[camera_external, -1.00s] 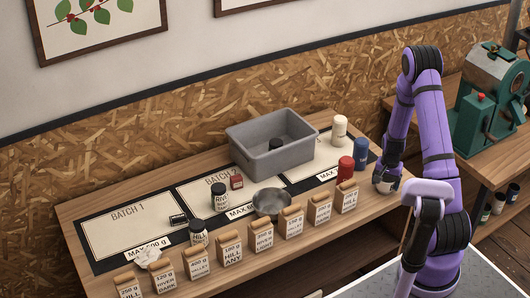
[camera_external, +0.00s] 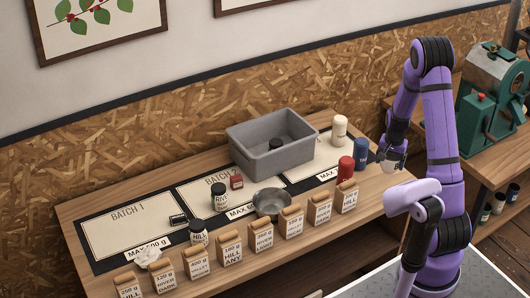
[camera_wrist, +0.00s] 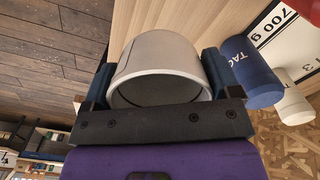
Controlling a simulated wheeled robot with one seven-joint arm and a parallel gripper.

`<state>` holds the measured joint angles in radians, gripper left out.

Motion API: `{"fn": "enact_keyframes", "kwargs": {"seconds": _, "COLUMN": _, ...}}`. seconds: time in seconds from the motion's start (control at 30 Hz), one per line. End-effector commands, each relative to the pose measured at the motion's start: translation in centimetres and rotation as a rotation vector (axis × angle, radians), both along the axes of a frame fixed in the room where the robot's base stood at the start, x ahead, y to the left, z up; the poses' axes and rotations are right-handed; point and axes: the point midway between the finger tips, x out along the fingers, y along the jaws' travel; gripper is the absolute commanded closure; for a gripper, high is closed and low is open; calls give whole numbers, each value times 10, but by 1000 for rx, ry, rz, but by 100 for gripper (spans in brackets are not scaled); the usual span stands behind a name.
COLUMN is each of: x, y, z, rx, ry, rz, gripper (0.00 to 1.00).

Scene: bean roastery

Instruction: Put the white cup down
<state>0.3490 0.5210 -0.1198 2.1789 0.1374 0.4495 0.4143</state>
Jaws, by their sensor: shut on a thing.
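The white cup (camera_wrist: 160,62) is between the two dark fingers of my gripper (camera_wrist: 158,95) in the wrist view, with its open mouth facing the camera. In the external view my gripper (camera_external: 392,163) is at the right end of the wooden table (camera_external: 345,222), and a small pale part of the cup (camera_external: 395,166) shows at the fingers. My gripper is shut on the cup. The cup appears to be held above the tabletop near its right edge; the gap beneath it is hard to judge.
Close to the left stand a blue canister (camera_external: 361,148), a red canister (camera_external: 345,169) and a white canister (camera_external: 339,130). A grey bin (camera_external: 270,155) and a row of labelled bags (camera_external: 319,209) lie farther left. A floor gap separates the green machine's table.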

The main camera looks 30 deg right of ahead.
Motion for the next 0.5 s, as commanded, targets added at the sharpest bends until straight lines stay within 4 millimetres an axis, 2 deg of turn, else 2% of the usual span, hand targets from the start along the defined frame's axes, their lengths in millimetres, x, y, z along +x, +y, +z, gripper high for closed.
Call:
{"fn": "enact_keyframes", "kwargs": {"seconds": 0.13, "x": 1, "y": 0, "z": 16, "rx": -2, "ry": -5, "rz": 2, "gripper": 46}}
{"fn": "enact_keyframes", "kwargs": {"seconds": 0.37, "x": 1, "y": 0, "z": 54, "rx": -3, "ry": -5, "rz": 2, "gripper": 46}}
{"fn": "enact_keyframes", "kwargs": {"seconds": 0.5, "x": 21, "y": 21, "z": 51, "rx": -1, "ry": -1, "rz": 57, "gripper": 46}}
